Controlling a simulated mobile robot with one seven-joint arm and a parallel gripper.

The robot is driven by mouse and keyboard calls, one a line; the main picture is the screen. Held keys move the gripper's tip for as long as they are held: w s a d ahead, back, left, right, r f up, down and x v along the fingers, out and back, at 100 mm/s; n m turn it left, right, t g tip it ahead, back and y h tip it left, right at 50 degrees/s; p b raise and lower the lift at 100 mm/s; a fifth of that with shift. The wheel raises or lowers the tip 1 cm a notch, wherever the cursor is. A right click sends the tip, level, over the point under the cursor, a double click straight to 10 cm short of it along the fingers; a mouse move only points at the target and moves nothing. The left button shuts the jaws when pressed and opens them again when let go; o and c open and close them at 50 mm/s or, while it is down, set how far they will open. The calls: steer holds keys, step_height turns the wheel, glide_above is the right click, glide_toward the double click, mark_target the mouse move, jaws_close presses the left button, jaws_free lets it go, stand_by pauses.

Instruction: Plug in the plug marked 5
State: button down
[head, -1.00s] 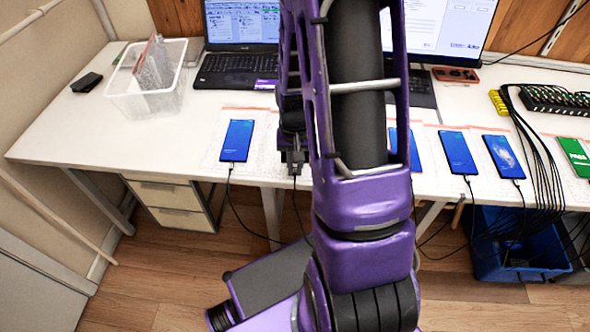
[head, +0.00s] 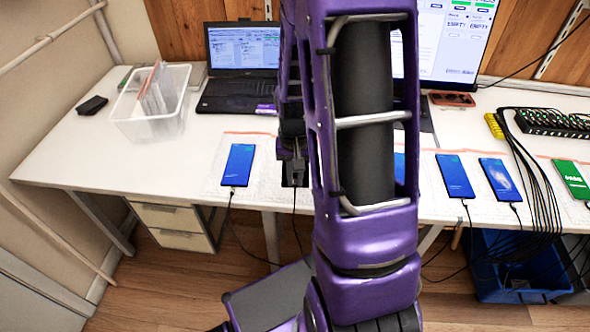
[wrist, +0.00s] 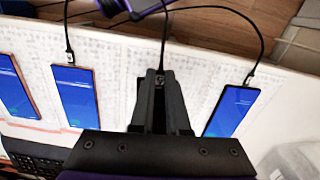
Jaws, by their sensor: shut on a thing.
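My gripper (head: 294,172) is over the front part of the table, to the right of a blue-screen phone (head: 238,165). In the wrist view my gripper (wrist: 160,82) is shut on a small dark plug (wrist: 159,80); its pale marking is too small to read. The plug's black cable (wrist: 163,42) runs away toward the table's front edge. That phone (wrist: 231,112) also shows in the wrist view, with a cable at its end. A second blue phone (wrist: 73,95) lies on the other side. Whatever lies directly beneath my gripper is hidden, so I cannot see a port.
More phones with cables (head: 455,176) lie to the right, one with a green screen (head: 573,178). A clear bin (head: 150,118) and laptop (head: 240,60) stand behind. A black hub (head: 553,122) feeds a cable bundle over the edge near a blue crate (head: 515,265).

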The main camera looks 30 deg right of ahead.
mark_target(295, 181)
steer(key=shift+s+f, duration=0.1)
steer(key=shift+f, duration=1.3)
steer(key=shift+f+b, duration=1.15)
steer(key=shift+f, duration=0.15)
steer(key=shift+w+d, duration=0.3)
steer(key=shift+w, duration=0.3)
stand_by(1.1)
steer(key=c, duration=0.8)
jaws_free()
steer(key=shift+s+a+r+p, duration=0.1)
steer(key=shift+s+r+p, duration=0.05)
steer(key=shift+r+p, duration=0.55)
steer(key=shift+s+a+r+p, duration=0.15)
steer(key=shift+r+p, duration=0.35)
steer(key=shift+r, duration=0.45)
steer(key=shift+s+r+p, duration=0.15)
steer(key=shift+r+p, duration=0.45)
steer(key=shift+r, duration=0.2)
